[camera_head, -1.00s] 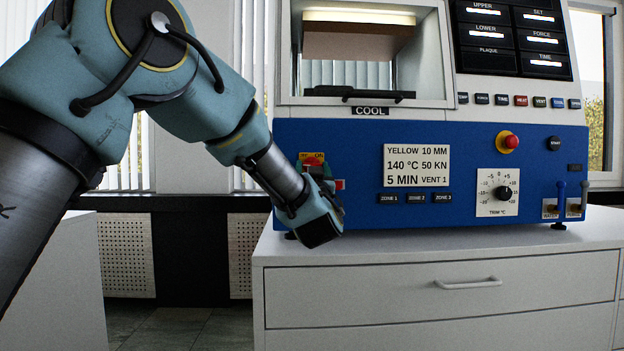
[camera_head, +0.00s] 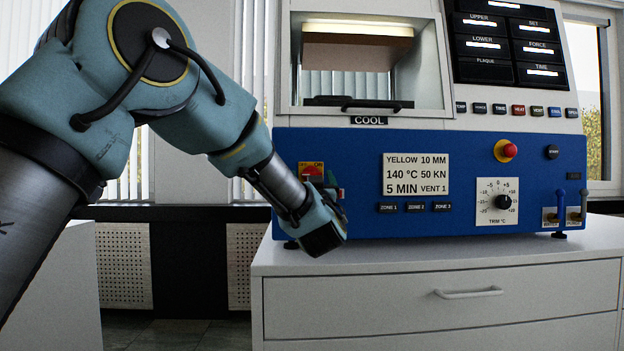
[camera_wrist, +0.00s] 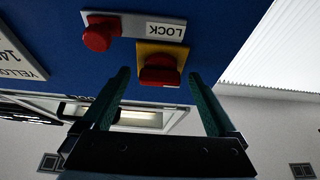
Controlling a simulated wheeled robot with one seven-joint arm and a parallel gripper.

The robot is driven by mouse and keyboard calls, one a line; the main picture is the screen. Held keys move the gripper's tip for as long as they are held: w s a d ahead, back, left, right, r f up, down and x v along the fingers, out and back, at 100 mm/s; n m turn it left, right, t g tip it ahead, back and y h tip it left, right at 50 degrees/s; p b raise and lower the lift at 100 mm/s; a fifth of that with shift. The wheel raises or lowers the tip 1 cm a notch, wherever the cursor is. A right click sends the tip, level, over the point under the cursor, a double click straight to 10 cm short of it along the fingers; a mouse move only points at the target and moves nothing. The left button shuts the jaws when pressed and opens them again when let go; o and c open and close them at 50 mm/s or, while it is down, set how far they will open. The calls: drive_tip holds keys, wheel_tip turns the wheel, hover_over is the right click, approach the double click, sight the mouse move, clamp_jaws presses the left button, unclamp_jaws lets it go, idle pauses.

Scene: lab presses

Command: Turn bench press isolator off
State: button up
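The bench press (camera_head: 360,225) has a blue front panel. Its isolator, a red rotary handle on a yellow plate (camera_head: 312,170), is at the panel's left end, just above and left of my gripper (camera_head: 334,183). In the wrist view the isolator's red handle (camera_wrist: 160,69) lies in line with the gap between my fingertips (camera_wrist: 158,73). My two green fingers are apart, one on each side of the handle, and hold nothing. I cannot tell whether they touch it. The handle's setting is hard to read.
A plate marked LOCK (camera_wrist: 165,29) with a red knob (camera_wrist: 100,34) sits close beside the isolator. A red emergency button (camera_head: 509,150) and trim dial (camera_head: 503,202) are farther right. The press stands on a white drawer cabinet (camera_head: 430,262).

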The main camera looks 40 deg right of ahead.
drive_tip(key=shift+s, duration=0.1)
drive_tip(key=v, duration=1)
drive_tip(key=shift+s+a+f, duration=0.2)
drive_tip(key=shift+a, duration=0.05)
